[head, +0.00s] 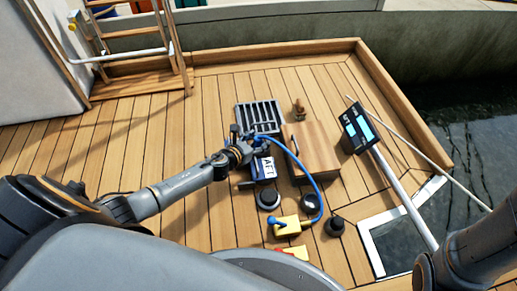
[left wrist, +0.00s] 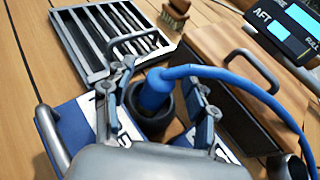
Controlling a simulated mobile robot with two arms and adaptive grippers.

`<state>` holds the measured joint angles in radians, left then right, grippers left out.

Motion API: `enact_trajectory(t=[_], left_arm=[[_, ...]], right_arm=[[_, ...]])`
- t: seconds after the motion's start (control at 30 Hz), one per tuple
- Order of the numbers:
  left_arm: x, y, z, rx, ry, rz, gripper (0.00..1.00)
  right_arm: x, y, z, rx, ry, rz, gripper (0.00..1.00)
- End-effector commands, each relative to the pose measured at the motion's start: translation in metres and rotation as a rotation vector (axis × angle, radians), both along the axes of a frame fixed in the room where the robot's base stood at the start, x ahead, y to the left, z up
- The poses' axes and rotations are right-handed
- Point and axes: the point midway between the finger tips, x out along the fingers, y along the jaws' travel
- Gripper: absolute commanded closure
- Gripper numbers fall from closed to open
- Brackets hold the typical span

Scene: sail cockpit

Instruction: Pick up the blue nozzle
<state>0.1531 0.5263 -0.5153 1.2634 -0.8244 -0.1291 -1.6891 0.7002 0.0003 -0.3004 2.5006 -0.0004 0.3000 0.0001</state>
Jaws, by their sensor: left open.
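The blue nozzle (left wrist: 154,92) stands nearly upright in a dark round holder (left wrist: 168,112), with the blue hose (left wrist: 225,77) leading off to the right from its top. In the head view my left gripper (head: 243,146) largely hides the nozzle. My left gripper (left wrist: 160,95) is open, with one finger on each side of the nozzle; I cannot tell whether either finger touches it. In the head view the hose (head: 312,181) curves down to a yellow box (head: 288,227). My right gripper is not in view.
A slatted grate (head: 258,115), a brush (head: 299,109) and a wooden box (head: 314,150) stand close by. A display (head: 357,128) tops a pole at right. Bare deck lies to the left.

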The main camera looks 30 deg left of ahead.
Motion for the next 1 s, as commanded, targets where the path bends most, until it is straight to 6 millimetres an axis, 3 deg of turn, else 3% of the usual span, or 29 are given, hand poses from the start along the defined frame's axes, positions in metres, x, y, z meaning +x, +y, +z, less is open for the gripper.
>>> enact_trajectory(t=[0.27,0.57,1.0], left_arm=[[0.0044,-0.0010,-0.0012,0.001,0.000,-0.001,0.43],[0.0043,-0.0010,-0.0013,0.001,0.000,-0.001,1.00],[0.0044,-0.0009,0.0059,-0.001,-0.001,-0.001,1.00]], right_arm=[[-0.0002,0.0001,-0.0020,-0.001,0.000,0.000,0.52],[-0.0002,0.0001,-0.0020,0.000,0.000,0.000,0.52],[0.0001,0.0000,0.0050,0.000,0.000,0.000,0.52]])
